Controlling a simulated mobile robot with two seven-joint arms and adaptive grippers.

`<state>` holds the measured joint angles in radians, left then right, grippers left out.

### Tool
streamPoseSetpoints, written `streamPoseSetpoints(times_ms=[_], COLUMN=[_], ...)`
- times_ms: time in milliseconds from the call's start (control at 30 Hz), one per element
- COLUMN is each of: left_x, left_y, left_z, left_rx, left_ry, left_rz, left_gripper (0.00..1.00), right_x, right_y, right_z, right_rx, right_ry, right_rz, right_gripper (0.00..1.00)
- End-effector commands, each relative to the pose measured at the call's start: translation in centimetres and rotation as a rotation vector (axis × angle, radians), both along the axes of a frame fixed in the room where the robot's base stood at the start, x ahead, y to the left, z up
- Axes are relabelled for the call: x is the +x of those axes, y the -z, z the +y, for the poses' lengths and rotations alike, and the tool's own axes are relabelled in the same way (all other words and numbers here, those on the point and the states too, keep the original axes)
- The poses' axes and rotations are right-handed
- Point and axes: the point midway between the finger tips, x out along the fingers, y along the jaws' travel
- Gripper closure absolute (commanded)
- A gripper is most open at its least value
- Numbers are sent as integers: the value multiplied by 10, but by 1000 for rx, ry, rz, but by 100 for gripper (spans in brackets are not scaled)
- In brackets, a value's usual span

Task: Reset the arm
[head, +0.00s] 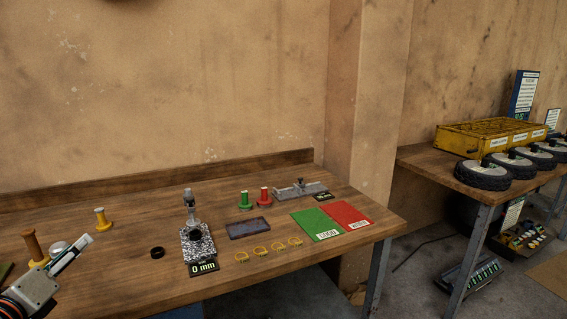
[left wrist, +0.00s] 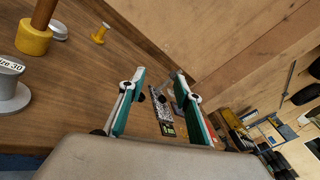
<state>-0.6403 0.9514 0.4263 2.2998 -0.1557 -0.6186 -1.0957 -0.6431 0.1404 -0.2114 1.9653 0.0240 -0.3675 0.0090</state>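My left gripper (head: 82,246) reaches in from the lower left of the head view, above the left end of the wooden bench (head: 130,285). In the left wrist view its two fingers (left wrist: 160,76) stand apart with nothing between them, so it is open and empty. A gauge stand (head: 197,240) with a "0 mm" display is to its right, well apart from it. My right arm and gripper do not show in either view.
A brown-handled yellow tool (head: 33,246) and a silver weight (left wrist: 10,92) stand close to the left gripper. Wheels (head: 482,175) stand on the right table.

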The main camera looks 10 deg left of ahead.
Motion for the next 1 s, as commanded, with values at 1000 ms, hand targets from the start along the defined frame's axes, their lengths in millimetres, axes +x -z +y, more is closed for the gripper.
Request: streamPoseSetpoints(times_ms=[1000], left_x=[-180], left_y=[262], left_z=[-170], left_rx=[-1470], left_ry=[-939], left_rz=[182], left_gripper=[67], right_x=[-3], right_y=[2], right_z=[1], right_rx=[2], right_ry=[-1], right_rz=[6], right_gripper=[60])
